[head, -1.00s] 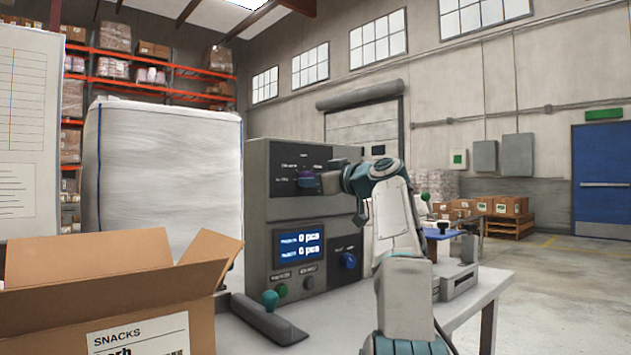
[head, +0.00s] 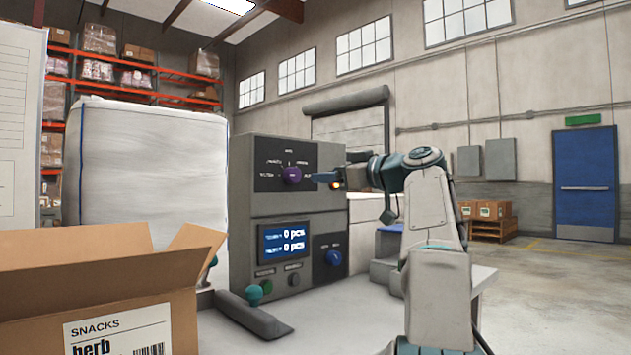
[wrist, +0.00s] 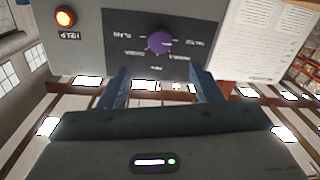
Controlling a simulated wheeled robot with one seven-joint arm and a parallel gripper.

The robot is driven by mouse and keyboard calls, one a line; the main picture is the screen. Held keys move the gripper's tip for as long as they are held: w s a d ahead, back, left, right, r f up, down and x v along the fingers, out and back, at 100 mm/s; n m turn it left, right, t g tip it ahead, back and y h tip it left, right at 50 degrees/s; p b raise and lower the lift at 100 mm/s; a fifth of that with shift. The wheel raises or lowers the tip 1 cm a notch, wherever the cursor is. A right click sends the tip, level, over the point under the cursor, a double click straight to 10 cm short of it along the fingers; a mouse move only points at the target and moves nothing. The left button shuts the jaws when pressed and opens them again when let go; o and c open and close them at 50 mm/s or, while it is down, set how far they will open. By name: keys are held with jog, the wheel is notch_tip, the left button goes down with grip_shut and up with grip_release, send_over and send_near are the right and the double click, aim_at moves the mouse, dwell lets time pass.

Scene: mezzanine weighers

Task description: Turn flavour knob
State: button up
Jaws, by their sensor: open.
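The purple flavour knob (head: 291,175) sits on the dark upper panel of the grey control box, with labels around it. It also shows in the wrist view (wrist: 159,41), where the labels appear upside down. My gripper (head: 318,178) is just right of the knob in the head view, clear of it. In the wrist view my gripper's two blue fingers (wrist: 160,75) are spread apart with nothing between them, and the knob lies beyond their tips. The exact setting of the knob is too small to tell.
The grey box (head: 240,200) also bears a blue display (head: 285,241), a blue knob (head: 333,258) and small buttons. An orange lamp (wrist: 65,17) is on its face. An open snacks carton (head: 180,310) is at left.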

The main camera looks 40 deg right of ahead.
jog(key=shift+s+d, duration=0.15)
jog(key=shift+s, duration=0.7)
jog(key=shift+s+d, duration=0.15)
jog(key=shift+s, duration=0.65)
jog(key=shift+a, duration=0.1)
